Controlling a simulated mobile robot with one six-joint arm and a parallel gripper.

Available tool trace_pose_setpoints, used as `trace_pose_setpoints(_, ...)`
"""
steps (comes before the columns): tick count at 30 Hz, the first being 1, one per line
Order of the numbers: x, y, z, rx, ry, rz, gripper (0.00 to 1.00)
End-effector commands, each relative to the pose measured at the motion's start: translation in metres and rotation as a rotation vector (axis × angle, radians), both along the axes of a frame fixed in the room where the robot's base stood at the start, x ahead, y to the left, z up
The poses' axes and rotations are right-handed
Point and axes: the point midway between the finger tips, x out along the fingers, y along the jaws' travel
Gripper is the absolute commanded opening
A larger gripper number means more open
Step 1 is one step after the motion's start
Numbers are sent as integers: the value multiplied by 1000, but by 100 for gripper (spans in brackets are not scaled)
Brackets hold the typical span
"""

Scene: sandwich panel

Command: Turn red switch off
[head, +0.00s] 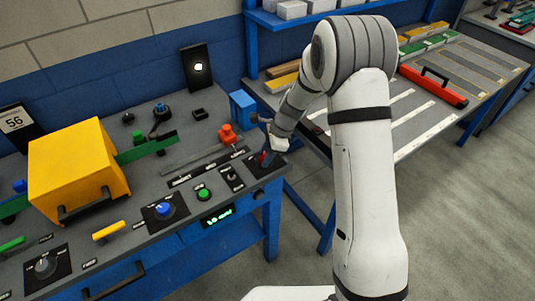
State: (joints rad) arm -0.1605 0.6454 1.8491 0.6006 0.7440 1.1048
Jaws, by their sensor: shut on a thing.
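The red switch (264,158) sits on a black plate at the right end of the grey panel top. My gripper (268,149) is down at this switch and shut on it. The switch is partly hidden by the gripper, so its exact position is hard to tell. My white arm reaches across the right half of the head view and bends down to the panel.
Left of the switch are a green button (204,193), a blue knob (165,209) and a small black switch plate (231,178). An orange-red part (227,134) stands behind. A yellow box (76,172) is at the left. A workbench (405,105) stands at the right.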

Motion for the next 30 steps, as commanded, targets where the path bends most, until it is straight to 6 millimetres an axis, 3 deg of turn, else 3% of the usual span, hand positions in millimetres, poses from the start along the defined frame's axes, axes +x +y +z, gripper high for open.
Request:
trace_pose_setpoints(14,4,-1,1,1,-6,114,11)
trace_pose_setpoints(30,7,2,2,1,-10,599,11)
